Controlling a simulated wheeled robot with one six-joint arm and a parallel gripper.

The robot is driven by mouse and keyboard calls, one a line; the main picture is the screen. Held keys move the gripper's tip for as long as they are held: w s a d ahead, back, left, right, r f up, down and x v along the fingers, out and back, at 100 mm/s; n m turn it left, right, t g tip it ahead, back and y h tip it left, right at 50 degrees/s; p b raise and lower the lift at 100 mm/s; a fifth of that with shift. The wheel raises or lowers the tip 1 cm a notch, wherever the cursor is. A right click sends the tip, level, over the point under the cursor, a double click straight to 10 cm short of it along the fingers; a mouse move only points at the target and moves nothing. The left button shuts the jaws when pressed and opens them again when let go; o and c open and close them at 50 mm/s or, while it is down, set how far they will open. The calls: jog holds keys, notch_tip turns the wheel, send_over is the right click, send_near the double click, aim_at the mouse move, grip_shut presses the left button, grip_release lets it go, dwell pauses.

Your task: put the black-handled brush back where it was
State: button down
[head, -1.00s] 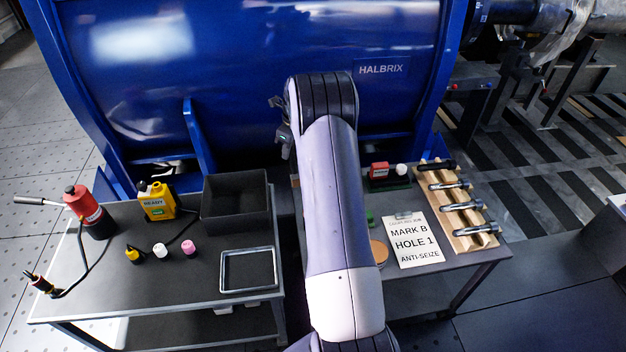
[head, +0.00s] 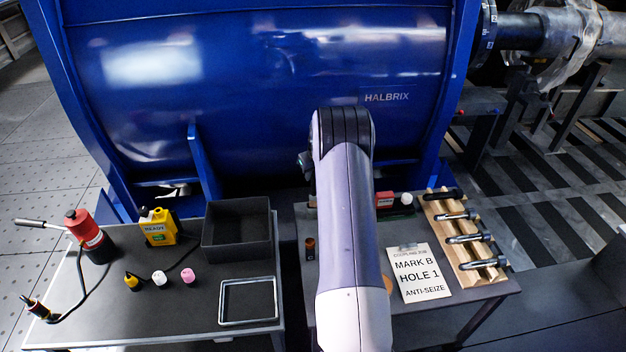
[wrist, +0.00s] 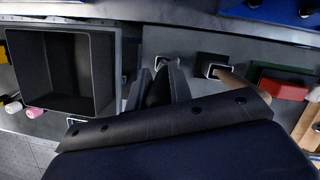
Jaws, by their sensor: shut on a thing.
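In the wrist view my gripper (wrist: 160,88) points at the dark tabletop. Its fingers are closed around a dark, narrow thing, which fits the black-handled brush (wrist: 158,92). Little of it shows, and I cannot see its bristles. Just beyond the fingertips is a small pale-rimmed dark piece (wrist: 166,63). Right of it is a similar square-rimmed dark socket (wrist: 210,67) with a tan, wood-coloured handle (wrist: 236,84) running from it. I cannot tell whether the brush touches either one. In the head view my arm hides the gripper tips and the brush.
A black open bin (wrist: 67,70) lies left of the gripper. A red box (wrist: 283,89) is to the right. In the head view, a small brown-and-dark upright thing (head: 310,247), a sign card (head: 419,274) and a wooden bolt rack (head: 464,235) share the right table.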

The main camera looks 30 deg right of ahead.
aim_at(313, 181)
notch_tip(313, 181, down, 3)
jog(key=shift+r, duration=0.15)
jog(key=shift+f+b, duration=0.35)
jog(key=shift+f, duration=0.3)
jog(key=c, duration=1.3)
grip_release()
jog(key=shift+r, duration=0.1)
jog(key=shift+r+p, duration=0.5)
jog(key=shift+r, duration=0.05)
jog(key=b+v, duration=0.1)
jog(key=v, duration=1.1)
